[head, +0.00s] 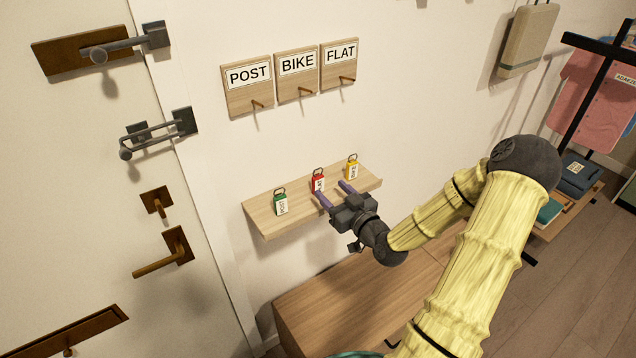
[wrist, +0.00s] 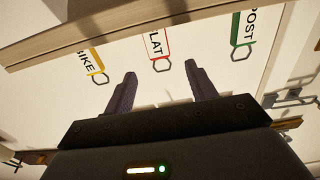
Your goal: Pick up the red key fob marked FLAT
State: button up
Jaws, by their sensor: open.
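The red key fob (head: 318,181) stands upright on the small wall shelf (head: 262,218), between the other two fobs. My gripper (head: 331,189) is open and empty in front of the shelf. In the wrist view its two fingertips (wrist: 160,69) lie on either side of the red fob's ring in the picture. I cannot tell whether they reach around it.
A green fob (head: 281,204), marked POST in the wrist view (wrist: 243,28), and a yellow fob (head: 352,170), marked BIKE (wrist: 88,58), flank the red one. Hook boards POST (head: 247,88), BIKE (head: 297,77) and FLAT (head: 340,67) hang above, hooks empty. A wooden bench (head: 330,300) stands below.

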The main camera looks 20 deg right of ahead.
aim_at(319, 180)
jog(key=shift+w+a+p, duration=0.25)
jog(key=shift+w, duration=0.9)
jog(key=shift+w+a+p, duration=0.2)
jog(key=shift+w+a, duration=0.05)
jog(key=shift+w, duration=0.85)
jog(key=shift+w, duration=0.1)
jog(key=w, duration=0.1)
jog(key=w+p, duration=0.1)
jog(key=w, duration=0.1)
jog(key=w+a+p, duration=0.1)
jog(key=w, duration=0.1)
jog(key=shift+f, duration=0.2)
jog(key=shift+d, duration=0.1)
jog(key=shift+c, duration=0.3)
jog(key=c, duration=1)
